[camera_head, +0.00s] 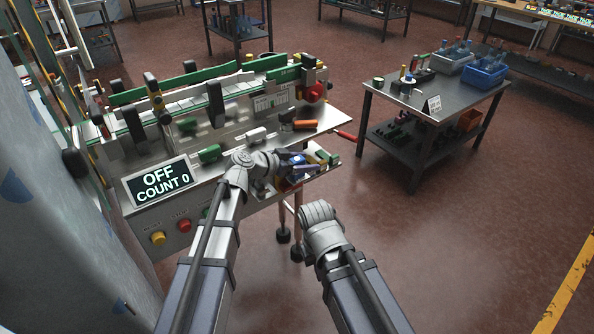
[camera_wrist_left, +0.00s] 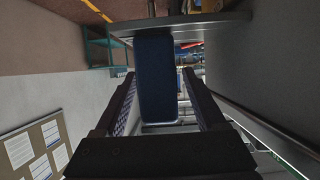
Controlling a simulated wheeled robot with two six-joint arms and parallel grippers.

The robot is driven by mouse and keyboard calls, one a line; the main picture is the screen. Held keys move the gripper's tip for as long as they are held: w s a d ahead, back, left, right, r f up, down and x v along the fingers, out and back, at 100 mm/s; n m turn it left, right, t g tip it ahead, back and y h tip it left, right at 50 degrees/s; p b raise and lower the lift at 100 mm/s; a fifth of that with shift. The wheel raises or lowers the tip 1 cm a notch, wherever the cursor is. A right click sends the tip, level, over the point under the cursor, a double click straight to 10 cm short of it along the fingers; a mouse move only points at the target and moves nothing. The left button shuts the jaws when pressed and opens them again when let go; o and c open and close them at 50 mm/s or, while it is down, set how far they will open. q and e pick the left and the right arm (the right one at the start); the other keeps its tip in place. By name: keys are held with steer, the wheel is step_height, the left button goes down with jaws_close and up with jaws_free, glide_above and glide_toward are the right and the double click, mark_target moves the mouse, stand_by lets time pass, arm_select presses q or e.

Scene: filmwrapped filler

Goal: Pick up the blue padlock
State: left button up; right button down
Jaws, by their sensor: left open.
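The blue padlock (camera_wrist_left: 156,80) shows in the left wrist view as a dark blue block with rounded corners, with a thin metal bar at its lower end. My left gripper (camera_wrist_left: 163,105) is open, with one finger on each side of the padlock. Whether either finger touches it I cannot tell. In the head view my left gripper (camera_head: 303,167) is at the right end of the machine's front ledge, and a small blue patch (camera_head: 298,158), likely the padlock, shows beside it. My right arm shows at the lower middle, but its gripper does not.
The machine (camera_head: 225,140) carries a sign (camera_head: 158,182) reading "OFF COUNT 0". Green (camera_head: 209,153), white (camera_head: 256,134) and orange (camera_head: 305,125) items lie on its top. The floor between is clear.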

arm_select(q)
steer(key=shift+c, duration=0.4)
jaws_close()
